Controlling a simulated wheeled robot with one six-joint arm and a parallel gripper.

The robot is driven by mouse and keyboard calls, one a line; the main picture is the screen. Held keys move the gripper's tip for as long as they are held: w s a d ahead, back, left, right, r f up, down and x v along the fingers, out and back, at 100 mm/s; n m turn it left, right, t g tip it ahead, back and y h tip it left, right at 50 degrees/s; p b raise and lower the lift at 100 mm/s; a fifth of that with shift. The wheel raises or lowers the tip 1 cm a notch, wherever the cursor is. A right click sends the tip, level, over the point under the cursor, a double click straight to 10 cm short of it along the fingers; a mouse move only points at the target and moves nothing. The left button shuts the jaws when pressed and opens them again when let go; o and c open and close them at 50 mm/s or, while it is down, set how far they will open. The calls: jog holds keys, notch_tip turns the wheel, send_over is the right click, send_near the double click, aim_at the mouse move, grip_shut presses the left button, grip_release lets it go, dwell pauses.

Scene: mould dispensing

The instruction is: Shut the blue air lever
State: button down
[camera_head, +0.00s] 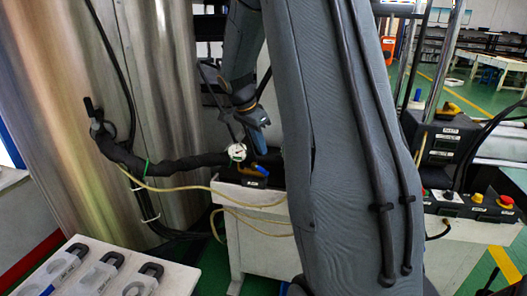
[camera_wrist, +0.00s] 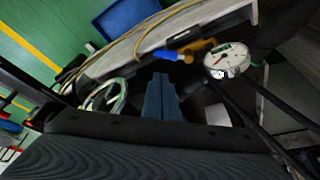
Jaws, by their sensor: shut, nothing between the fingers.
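The blue air lever (camera_head: 259,168) sits by a brass-coloured valve under a round white gauge (camera_head: 237,152). In the wrist view the blue lever (camera_wrist: 174,55) points left from the yellow-brown valve body (camera_wrist: 199,49), with the gauge (camera_wrist: 227,60) to its right. My gripper (camera_head: 259,124) is above the lever in the head view, pointing down. In the wrist view my gripper (camera_wrist: 161,85) shows its two blue-grey fingers together, with nothing between them. The fingertips appear a little below the lever in that picture and apart from it.
A thick black hose (camera_head: 165,163) runs left from the gauge along a steel tank (camera_head: 60,110). Pale yellow tubes hang by the white stand (camera_head: 262,243). A control box with buttons (camera_head: 472,203) is at right. A tray (camera_head: 60,258) with dark handles stands lower left.

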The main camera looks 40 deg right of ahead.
aim_at(260, 171)
jog(key=p+x, duration=0.2)
jog(key=x, duration=0.6)
jog(key=shift+f, duration=0.3)
jog(key=shift+s+d, duration=0.1)
jog(key=shift+d, duration=0.05)
